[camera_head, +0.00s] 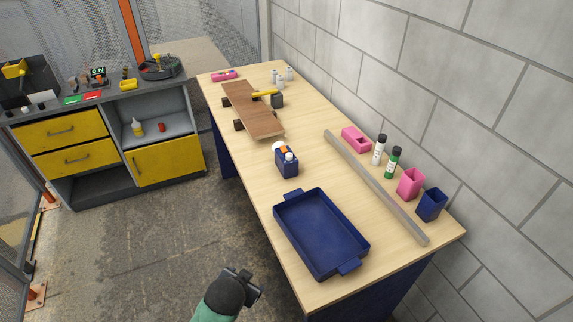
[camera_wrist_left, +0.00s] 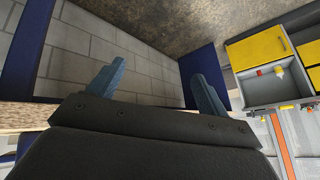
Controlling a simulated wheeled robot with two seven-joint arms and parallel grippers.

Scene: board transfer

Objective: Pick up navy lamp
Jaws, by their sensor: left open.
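No object that I can clearly tell as a lamp shows in either view. A small navy item (camera_head: 287,164) with white and orange parts on top stands on the table behind the tray; its exact kind is unclear. My left gripper (camera_head: 243,277) is low at the bottom of the head view, left of the table's near edge and apart from the objects. In the left wrist view my left gripper (camera_wrist_left: 157,70) has its two fingers spread, with nothing between them. My right gripper is not in view.
The wooden table (camera_head: 265,190) bears a navy tray (camera_head: 322,272), a grey bar (camera_head: 375,188), a skateboard-like brown board (camera_head: 253,110), a pink cup (camera_head: 410,183), a navy cup (camera_head: 432,205) and two bottles. A brick wall borders its right. A yellow-drawered cabinet (camera_head: 170,160) stands left across free floor.

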